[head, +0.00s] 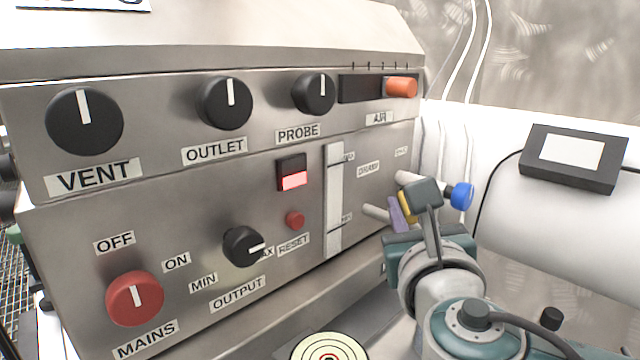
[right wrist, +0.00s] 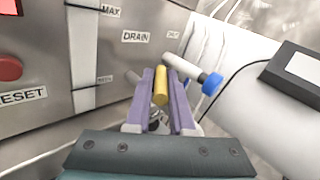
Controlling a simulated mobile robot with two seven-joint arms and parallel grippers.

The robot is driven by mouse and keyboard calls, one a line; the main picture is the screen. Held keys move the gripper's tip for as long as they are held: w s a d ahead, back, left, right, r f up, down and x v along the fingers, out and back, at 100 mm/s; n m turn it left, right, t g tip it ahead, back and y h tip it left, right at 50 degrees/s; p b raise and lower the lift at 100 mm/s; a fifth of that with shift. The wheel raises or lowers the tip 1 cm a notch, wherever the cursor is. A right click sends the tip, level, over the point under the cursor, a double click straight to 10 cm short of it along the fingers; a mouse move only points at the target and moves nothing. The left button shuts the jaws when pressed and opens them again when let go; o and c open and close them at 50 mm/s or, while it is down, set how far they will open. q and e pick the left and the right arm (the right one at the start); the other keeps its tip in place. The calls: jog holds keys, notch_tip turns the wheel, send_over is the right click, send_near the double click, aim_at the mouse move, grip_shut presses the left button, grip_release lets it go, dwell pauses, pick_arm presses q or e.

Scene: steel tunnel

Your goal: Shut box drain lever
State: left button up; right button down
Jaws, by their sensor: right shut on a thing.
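The box drain lever shows as a yellow handle (right wrist: 161,86) below the DRAIN label (right wrist: 136,36) in the right wrist view. My right gripper (right wrist: 160,98) has its two purple fingers shut on this handle, one on each side. In the head view the gripper (head: 402,213) covers most of the lever, and only a bit of yellow (head: 407,206) shows beside a purple finger. A grey pipe stub (head: 376,212) sticks out of the panel just left of the fingers. The lever's pivot is hidden. My left gripper is not in view.
A light tube with a blue knob (head: 462,196) stands close to the right of the gripper. The steel panel holds black knobs, a red MAINS knob (head: 135,298) and an orange slider (head: 401,87). A dark box with a pale screen (head: 572,152) sits on the white housing at right.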

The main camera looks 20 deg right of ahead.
jog(key=m+h, duration=0.1)
jog(key=m+g+h, duration=0.1)
jog(key=shift+w+a+f+h+b, duration=0.1)
jog(key=shift+w+a+h+b, duration=0.05)
jog(key=shift+a+h+b, duration=0.15)
jog(key=m+g+h+b, duration=0.1)
jog(key=g+h, duration=0.1)
jog(key=m+g+h+b, duration=0.2)
jog(key=w+m+g+h+b, duration=0.1)
jog(key=m+g+b, duration=0.1)
jog(key=shift+a+g+h, duration=0.3)
jog(key=shift+a+h, duration=0.05)
jog(key=shift+h, duration=0.05)
jog(key=c, duration=0.9)
grip_release()
jog(key=shift+d, duration=0.1)
jog(key=shift+o, duration=0.3)
